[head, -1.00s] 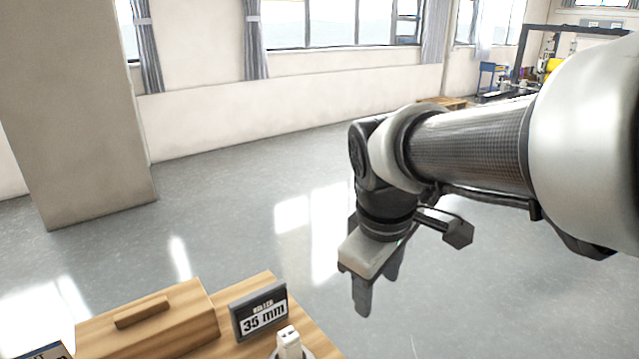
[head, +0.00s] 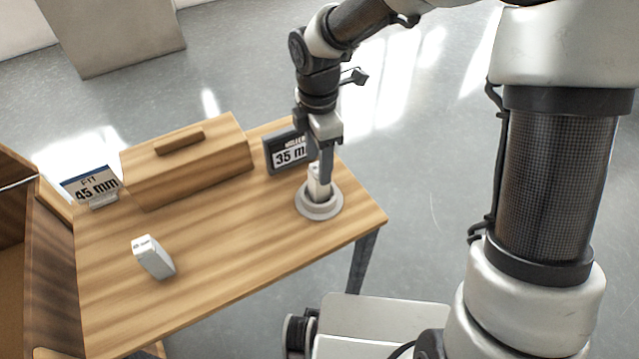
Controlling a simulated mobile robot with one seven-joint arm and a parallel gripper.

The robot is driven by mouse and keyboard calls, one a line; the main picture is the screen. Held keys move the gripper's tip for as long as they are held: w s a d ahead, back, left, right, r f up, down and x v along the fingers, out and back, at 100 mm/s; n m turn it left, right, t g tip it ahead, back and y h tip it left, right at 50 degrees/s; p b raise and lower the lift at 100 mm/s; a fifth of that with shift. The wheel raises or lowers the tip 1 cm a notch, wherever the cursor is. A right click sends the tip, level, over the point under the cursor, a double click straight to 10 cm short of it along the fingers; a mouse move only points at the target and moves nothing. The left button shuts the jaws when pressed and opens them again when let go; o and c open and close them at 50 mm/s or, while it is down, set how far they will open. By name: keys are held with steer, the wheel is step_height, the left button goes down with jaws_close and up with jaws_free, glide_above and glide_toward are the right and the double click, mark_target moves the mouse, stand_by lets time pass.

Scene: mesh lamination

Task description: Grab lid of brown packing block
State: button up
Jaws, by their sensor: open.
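The brown packing block (head: 205,172) is a wooden box with a sloped front, standing at the back of the wooden table. Its lid has a bar-shaped wooden handle (head: 180,143) on top and looks closed. My gripper (head: 321,172) points down to the right of the block, over a round grey holder (head: 320,211). Its fingers are open, around or just beside a small white piece (head: 316,188) standing in the holder. Whether they touch it I cannot tell. The gripper is apart from the lid.
A 35 mm sign (head: 285,153) stands between the block and my gripper. A 45 mm sign (head: 92,188) stands left of the block. A white block (head: 153,257) stands on the front left of the table (head: 225,255). The table's middle is clear. A wooden cabinet (head: 48,260) is at far left.

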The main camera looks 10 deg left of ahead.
mark_target(318, 194)
step_height(318, 194, down, 3)
steer(key=shift+f+b, duration=0.15)
steer(key=shift+b, duration=0.15)
steer(key=shift+w+f+b, duration=0.2)
steer(key=shift+f+b, duration=0.2)
steer(key=shift+f, duration=0.95)
steer(key=shift+w+f+b, duration=0.15)
steer(key=shift+f+b, duration=0.25)
steer(key=shift+f, duration=0.9)
steer(key=shift+r, duration=0.1)
steer(key=c, duration=1.2)
